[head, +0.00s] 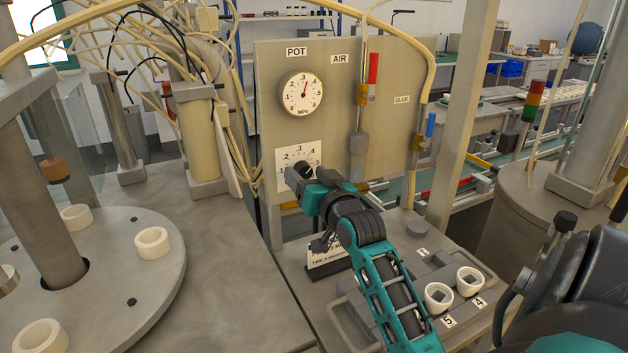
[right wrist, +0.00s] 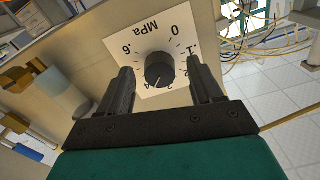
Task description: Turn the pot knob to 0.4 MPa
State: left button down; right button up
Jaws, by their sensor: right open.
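The pot knob (right wrist: 159,69) is a round dark knob on a white MPa dial plate (head: 298,152). In the right wrist view the plate appears upside down, and a light mark on the knob faces the .3 to .4 side; its exact reading is hard to tell. My left gripper is out of view.
Right of the gauge on the panel (head: 402,140) are AIR and GLUE fittings with red and blue parts. Below stands a grey fixture with white cups (head: 438,297) and a small sign. A round table (head: 100,290) with white rings is at left.

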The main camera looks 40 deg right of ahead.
jog(key=v, duration=1.2)
jog(key=shift+s+b, duration=0.4)
jog(key=shift+b, duration=0.05)
jog(key=shift+a, duration=0.1)
